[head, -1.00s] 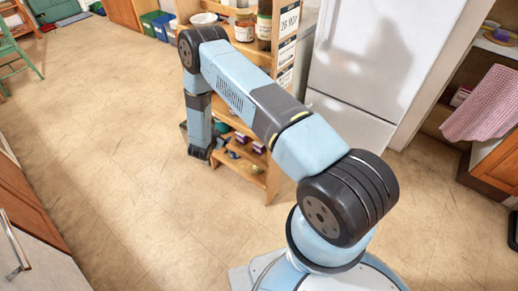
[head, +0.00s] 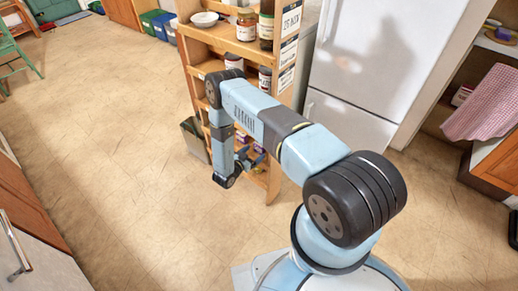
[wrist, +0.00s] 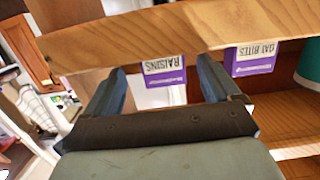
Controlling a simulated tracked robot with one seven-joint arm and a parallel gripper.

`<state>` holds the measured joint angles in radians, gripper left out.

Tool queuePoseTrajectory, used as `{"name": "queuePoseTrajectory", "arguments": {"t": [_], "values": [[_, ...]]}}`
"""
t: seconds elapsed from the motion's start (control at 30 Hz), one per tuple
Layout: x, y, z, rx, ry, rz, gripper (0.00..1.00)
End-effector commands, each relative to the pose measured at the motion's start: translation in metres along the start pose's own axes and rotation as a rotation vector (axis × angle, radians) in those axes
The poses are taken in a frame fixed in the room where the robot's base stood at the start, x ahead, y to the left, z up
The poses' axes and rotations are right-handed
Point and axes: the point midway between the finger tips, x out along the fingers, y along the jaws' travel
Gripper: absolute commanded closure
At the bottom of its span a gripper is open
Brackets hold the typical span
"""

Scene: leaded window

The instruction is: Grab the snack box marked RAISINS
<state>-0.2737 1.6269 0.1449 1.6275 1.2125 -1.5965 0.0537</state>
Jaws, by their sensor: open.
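The purple snack box marked RAISINS (wrist: 164,74) shows in the wrist view, partly hidden behind a wooden shelf edge (wrist: 130,40). It has a white label and lies between the lines of my two fingers, beyond their tips. My gripper (wrist: 163,80) is open, with nothing visible between its fingers. In the head view my gripper (head: 250,158) is beside the lower part of the wooden shelf unit. A second purple box, its label reading like OAT BITES (wrist: 252,58), stands to the right in the wrist view.
A teal object (wrist: 310,65) is at the right edge of the wrist view. In the head view, jars (head: 246,25) and a white bowl (head: 204,19) are on the top shelf. A bin (head: 195,140) stands left of the shelf unit, and a white fridge (head: 365,70) behind right.

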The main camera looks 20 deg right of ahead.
Motion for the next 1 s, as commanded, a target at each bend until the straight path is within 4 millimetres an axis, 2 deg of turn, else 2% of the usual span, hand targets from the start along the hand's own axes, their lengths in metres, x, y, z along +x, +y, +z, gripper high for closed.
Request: {"name": "queuePoseTrajectory", "arguments": {"t": [0.1, 0.43, 0.73, 1.0], "values": [[0.013, 0.000, 0.000, 0.001, 0.000, 0.000, 0.11], [0.031, -0.001, -0.003, 0.002, 0.000, 0.000, 0.11], [0.068, -0.002, -0.008, 0.002, -0.001, 0.000, 0.11], [0.072, -0.002, -0.008, 0.001, -0.001, -0.002, 0.11]]}}
